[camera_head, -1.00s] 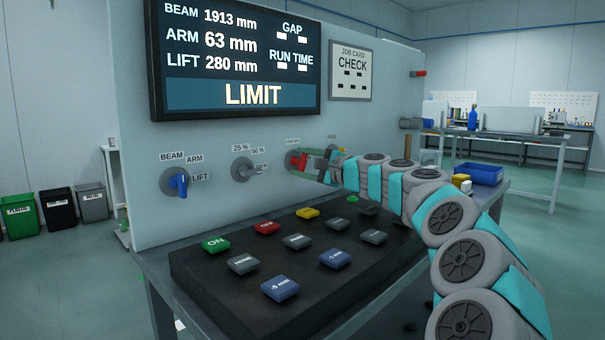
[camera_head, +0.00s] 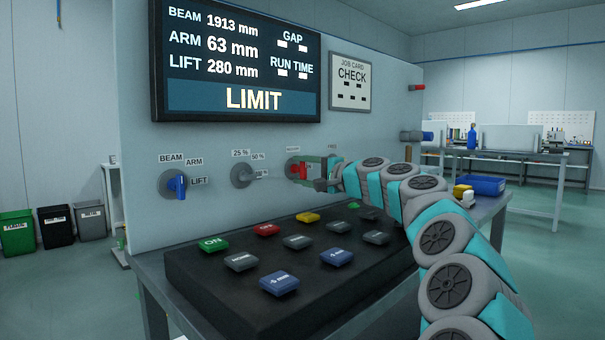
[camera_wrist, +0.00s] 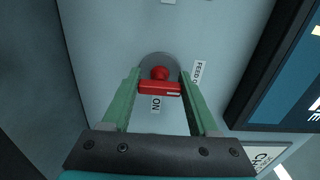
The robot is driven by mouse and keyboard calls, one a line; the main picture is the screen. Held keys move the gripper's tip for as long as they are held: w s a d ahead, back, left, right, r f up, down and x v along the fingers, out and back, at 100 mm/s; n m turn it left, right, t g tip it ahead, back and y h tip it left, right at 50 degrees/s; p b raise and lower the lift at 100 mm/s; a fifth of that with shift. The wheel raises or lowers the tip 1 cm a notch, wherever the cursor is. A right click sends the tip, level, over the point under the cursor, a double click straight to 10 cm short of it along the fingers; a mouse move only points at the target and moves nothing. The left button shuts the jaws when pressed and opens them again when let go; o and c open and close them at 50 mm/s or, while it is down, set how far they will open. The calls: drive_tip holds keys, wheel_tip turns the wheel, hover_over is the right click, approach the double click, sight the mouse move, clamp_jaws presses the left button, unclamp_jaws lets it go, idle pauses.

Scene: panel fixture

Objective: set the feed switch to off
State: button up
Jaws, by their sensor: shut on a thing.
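The feed switch is a red knob (camera_head: 302,171) on a round grey plate, at the right of the row of switches on the panel. In the wrist view the red knob (camera_wrist: 160,88) lies crosswise between the green fingers, with a pale mark toward its right end. A label starting "FEED O" (camera_wrist: 198,75) is to its right, partly hidden by a finger, and an "ON" label (camera_wrist: 156,105) is below it. My gripper (camera_wrist: 160,76) is shut on the red knob. In the head view my gripper (camera_head: 318,172) reaches it from the right, partly covering the plate.
A blue selector (camera_head: 180,186) and a grey percent knob (camera_head: 242,174) sit to the left on the panel. A black button console (camera_head: 215,290) is below the arm. The display (camera_head: 240,65) reads LIMIT. A job card (camera_head: 350,80) hangs above the gripper.

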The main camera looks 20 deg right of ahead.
drive_tip(key=shift+f, duration=0.1)
drive_tip(key=o, duration=1.4)
drive_tip(key=shift+v, duration=3.9)
